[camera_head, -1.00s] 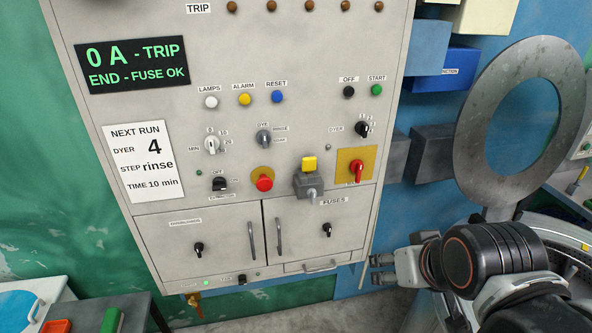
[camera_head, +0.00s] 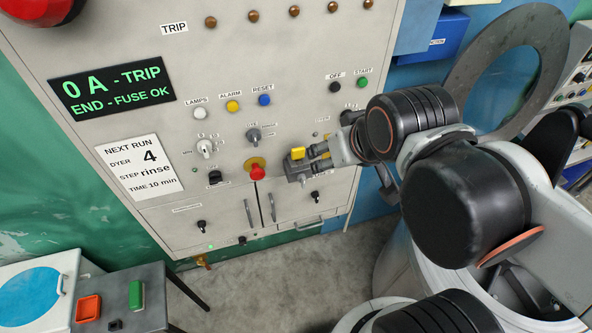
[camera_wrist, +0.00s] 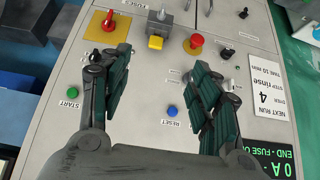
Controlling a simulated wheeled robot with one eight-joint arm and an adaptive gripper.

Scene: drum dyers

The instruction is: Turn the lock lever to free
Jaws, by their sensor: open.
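A grey box (camera_head: 296,173) with a yellow block (camera_head: 298,153) stands out from the panel above the fuse door; no label naming it the lock is readable. In the wrist view, turned upside down, the grey box (camera_wrist: 155,22) shows a light grey lever (camera_wrist: 160,15) beyond the yellow block (camera_wrist: 155,42). My gripper (camera_head: 320,158) is in front of the panel, just right of the yellow block. Its open fingers (camera_wrist: 160,62) show in the wrist view, with nothing between the pads. The red rotary switch on its yellow plate is partly hidden behind my gripper in the head view.
A red mushroom button (camera_head: 257,172) is left of the box. The red switch (camera_wrist: 109,20) is on the box's other side. Two door handles (camera_head: 272,207) and a black knob (camera_head: 315,197) are below. A large grey ring (camera_head: 460,75) stands at the right.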

